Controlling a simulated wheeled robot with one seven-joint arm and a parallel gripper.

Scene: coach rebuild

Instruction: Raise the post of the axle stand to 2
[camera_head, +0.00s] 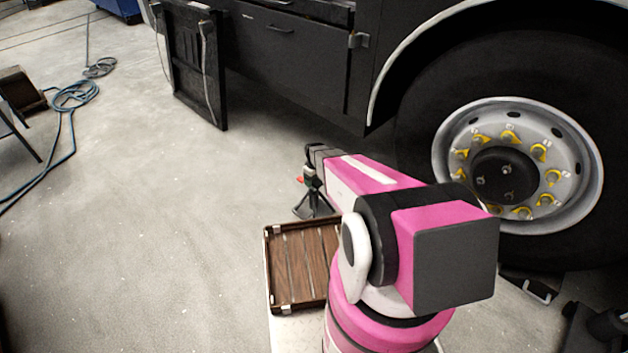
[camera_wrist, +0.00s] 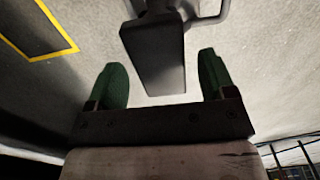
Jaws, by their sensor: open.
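The axle stand (camera_head: 315,199) is small and dark with spread legs. It stands on the concrete floor beyond the wooden-slatted tray, left of the big wheel. My gripper (camera_head: 313,163) is at the stand's upper part in the head view, which partly hides it. In the wrist view my gripper (camera_wrist: 160,73) is open, with its two green fingers apart. A dark grey block-like part (camera_wrist: 155,60), apparently of the stand, reaches in between the fingers, with gaps showing on both sides. Height marks on the post cannot be read.
The brown slatted tray (camera_head: 268,273) is in front of the stand. The coach wheel (camera_head: 584,190) and dark body panels (camera_head: 290,65) are close on the right and behind. A blue hose (camera_head: 72,95) lies at far left. The floor on the left is mostly clear.

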